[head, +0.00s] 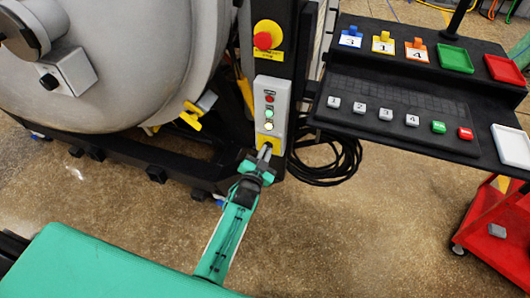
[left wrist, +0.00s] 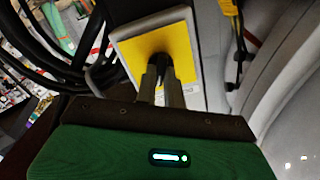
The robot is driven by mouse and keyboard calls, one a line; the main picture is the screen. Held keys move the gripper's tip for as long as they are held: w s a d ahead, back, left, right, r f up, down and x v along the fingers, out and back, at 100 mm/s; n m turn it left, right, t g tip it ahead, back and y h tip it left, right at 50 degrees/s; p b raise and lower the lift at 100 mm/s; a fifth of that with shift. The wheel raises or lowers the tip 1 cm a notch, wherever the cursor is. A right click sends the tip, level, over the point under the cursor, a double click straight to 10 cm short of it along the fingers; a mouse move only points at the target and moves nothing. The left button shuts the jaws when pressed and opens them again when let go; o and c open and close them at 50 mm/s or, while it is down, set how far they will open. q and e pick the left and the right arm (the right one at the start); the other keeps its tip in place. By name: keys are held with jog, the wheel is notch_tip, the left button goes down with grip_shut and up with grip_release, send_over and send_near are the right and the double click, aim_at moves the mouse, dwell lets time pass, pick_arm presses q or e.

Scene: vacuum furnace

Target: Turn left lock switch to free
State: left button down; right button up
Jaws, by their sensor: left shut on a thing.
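The lock switch panel is a grey box (head: 271,103) with red, green and white indicator lights on a black post. At its lower end is a yellow plate (head: 268,140), also large in the left wrist view (left wrist: 183,50). A dark switch knob (left wrist: 159,62) stands out from the middle of that plate. My left gripper (head: 265,152) reaches up to the plate from below. Its fingers (left wrist: 160,85) are shut on the knob in the left wrist view. The fingers hide most of the knob, and its turn position cannot be read. My right gripper is in neither view.
A red emergency button (head: 263,41) on a yellow base sits above the panel. The large grey furnace vessel (head: 120,60) is at left. A black console (head: 400,105) with numbered blocks and trays is at right. Black cables (head: 335,160) lie behind the post.

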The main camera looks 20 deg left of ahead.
pick_arm(q)
jog(key=shift+m, duration=0.3)
jog(key=c, duration=1.5)
grip_release()
jog(key=s, duration=1.3)
jog(key=shift+s+a, duration=0.2)
jog(key=shift+s, duration=0.2)
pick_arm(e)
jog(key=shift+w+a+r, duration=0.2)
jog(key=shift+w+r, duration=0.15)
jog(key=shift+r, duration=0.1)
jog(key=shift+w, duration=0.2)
